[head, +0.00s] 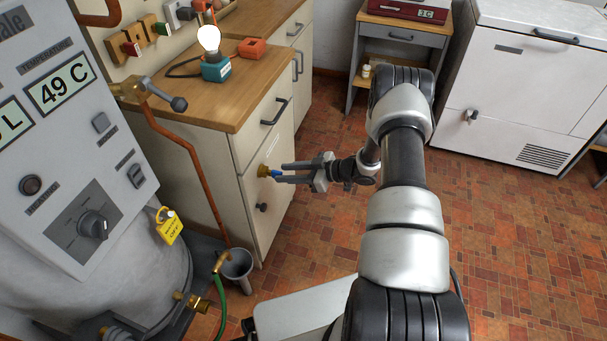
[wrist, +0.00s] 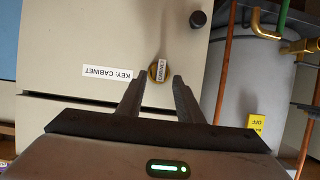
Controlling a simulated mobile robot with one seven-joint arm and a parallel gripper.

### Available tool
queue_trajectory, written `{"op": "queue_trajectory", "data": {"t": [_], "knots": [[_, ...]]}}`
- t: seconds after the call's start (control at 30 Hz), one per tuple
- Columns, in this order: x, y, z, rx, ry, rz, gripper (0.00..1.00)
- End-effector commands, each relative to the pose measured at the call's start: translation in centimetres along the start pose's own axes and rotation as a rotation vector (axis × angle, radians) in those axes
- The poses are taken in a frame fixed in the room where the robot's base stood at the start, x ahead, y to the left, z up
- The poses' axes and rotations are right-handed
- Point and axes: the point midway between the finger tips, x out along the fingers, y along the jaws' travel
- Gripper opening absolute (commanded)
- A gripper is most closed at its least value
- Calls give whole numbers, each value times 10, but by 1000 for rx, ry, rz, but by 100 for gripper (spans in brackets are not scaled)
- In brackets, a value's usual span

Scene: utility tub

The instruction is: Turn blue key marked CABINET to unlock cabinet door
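The cream cabinet door (head: 276,212) is closed below a drawer. A brass lock (head: 263,171) is set in it, with the blue key (head: 275,172) in the lock. In the wrist view, the key's tag marked CABINET (wrist: 161,70) stands in front of the brass ring, beside a "KEY: CABINET" label (wrist: 107,72). My gripper (head: 280,173) points left at the lock. It also shows in the wrist view (wrist: 157,83), with its fingers apart on either side of the key and a visible gap to each side. The key's blue part is hardly visible there.
A dark knob (head: 262,208) sits on the door below the lock. A drawer handle (head: 274,111) juts out above. The grey boiler (head: 75,130) with pipes and a yellow tag (head: 169,227) stands at left. The tiled floor (head: 510,215) at right is clear.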

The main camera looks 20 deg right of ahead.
Motion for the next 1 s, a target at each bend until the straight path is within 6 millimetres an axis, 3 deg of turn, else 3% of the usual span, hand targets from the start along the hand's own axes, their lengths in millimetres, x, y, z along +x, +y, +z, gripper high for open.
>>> {"op": "queue_trajectory", "data": {"t": [0.2,0.6,0.63,0.8,1.0], "knots": [[28,0,1,-1,0,0,33],[35,0,0,0,0,1,33],[35,0,0,0,0,1,31],[35,0,0,0,0,1,2],[35,0,1,6,0,-2,0]]}}
